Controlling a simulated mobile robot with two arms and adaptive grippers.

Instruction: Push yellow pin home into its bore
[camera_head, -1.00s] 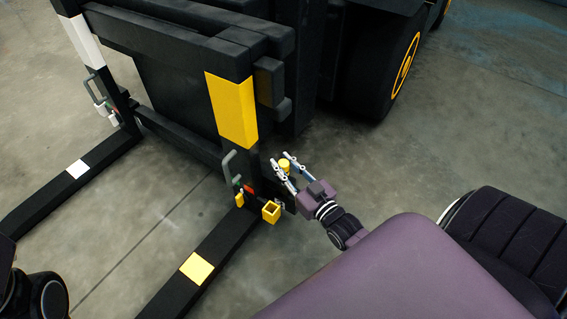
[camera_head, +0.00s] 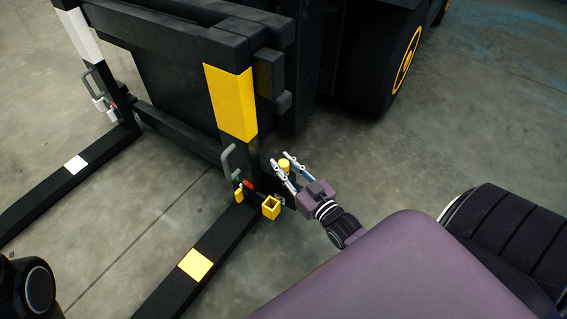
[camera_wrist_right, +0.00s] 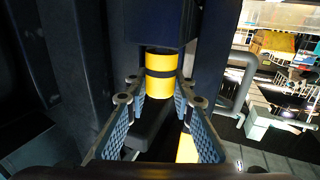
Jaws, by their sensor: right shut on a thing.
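The yellow pin (camera_head: 284,164) is a short cylinder beside the foot of the yellow-banded upright. In the right wrist view the yellow pin (camera_wrist_right: 160,84) has a black band around it, and its far end meets a dark part. My right gripper (camera_head: 283,160) is shut on the pin, with one finger on each side; both fingers of the right gripper (camera_wrist_right: 156,95) also show in the wrist view. The bore is not clearly visible, and I cannot tell how deep the pin sits. My left gripper is out of view.
The forklift's yellow-banded fork (camera_head: 212,241) and white-banded fork (camera_head: 55,178) reach forward low over the floor. A hollow yellow square holder (camera_head: 271,207) and a grey handle (camera_head: 228,158) sit close to my right gripper. Bare floor (camera_head: 370,170) lies to the right.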

